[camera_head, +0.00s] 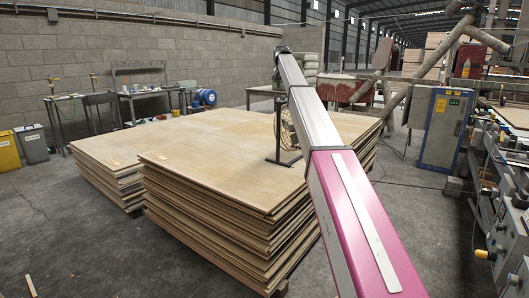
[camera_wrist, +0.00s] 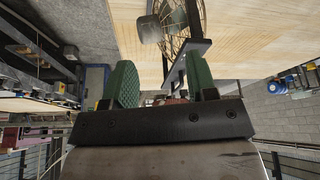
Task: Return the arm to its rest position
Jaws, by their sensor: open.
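My gripper (camera_wrist: 160,68) shows in the wrist view with its two green ribbed fingers spread apart. It is open, with nothing seen held between the fingers. In the head view my pink and grey arm reaches out from the lower right, up and forward over the veneer stacks (camera_head: 215,135). The gripper itself cannot be made out at the arm's far end there. The wrist view is upside down, with pale veneer sheets (camera_wrist: 255,25) across its top.
A round caged fan (camera_head: 289,128) on a dark stand is partly behind my arm; it also shows in the wrist view (camera_wrist: 180,22). A blue-grey cabinet (camera_head: 443,130) and machinery (camera_head: 500,190) are at right. A workbench (camera_head: 150,95) lines the left wall.

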